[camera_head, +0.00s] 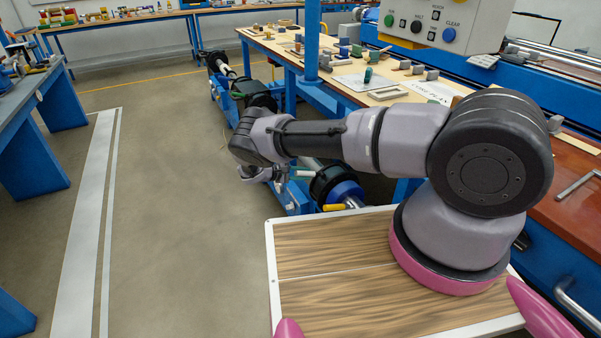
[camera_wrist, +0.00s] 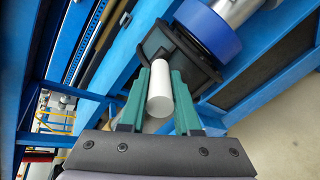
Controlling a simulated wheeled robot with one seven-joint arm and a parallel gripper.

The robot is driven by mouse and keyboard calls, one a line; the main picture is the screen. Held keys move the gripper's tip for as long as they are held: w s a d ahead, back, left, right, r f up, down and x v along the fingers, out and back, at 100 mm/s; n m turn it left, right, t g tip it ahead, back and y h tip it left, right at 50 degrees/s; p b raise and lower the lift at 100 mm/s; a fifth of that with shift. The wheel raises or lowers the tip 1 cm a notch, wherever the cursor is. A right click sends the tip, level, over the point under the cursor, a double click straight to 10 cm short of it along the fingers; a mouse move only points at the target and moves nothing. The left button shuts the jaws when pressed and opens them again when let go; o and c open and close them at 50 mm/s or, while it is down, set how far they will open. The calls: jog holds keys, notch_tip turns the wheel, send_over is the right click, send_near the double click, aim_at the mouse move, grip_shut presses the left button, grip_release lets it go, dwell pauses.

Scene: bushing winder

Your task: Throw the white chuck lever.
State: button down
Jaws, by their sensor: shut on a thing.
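The white chuck lever (camera_wrist: 160,92) is a smooth white cylinder in the wrist view. My gripper (camera_wrist: 162,80) has its two green fingers on either side of the lever and is shut on it. Behind the lever is a dark square-framed chuck part (camera_wrist: 178,55). In the head view my gripper (camera_head: 278,178) is low beside the winder's chuck (camera_head: 335,184), and my wrist hides part of the grip there.
A blue collar (camera_wrist: 208,30) and a metal shaft sit next to the chuck. Blue machine rails surround the wrist. A workbench (camera_head: 345,75) with small parts stands behind my arm. Open grey floor (camera_head: 180,200) lies to the left.

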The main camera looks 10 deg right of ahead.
jog(key=shift+f+h, duration=0.2)
jog(key=shift+h, duration=0.1)
jog(key=c, duration=0.6)
grip_release()
jog(key=v, duration=1.1)
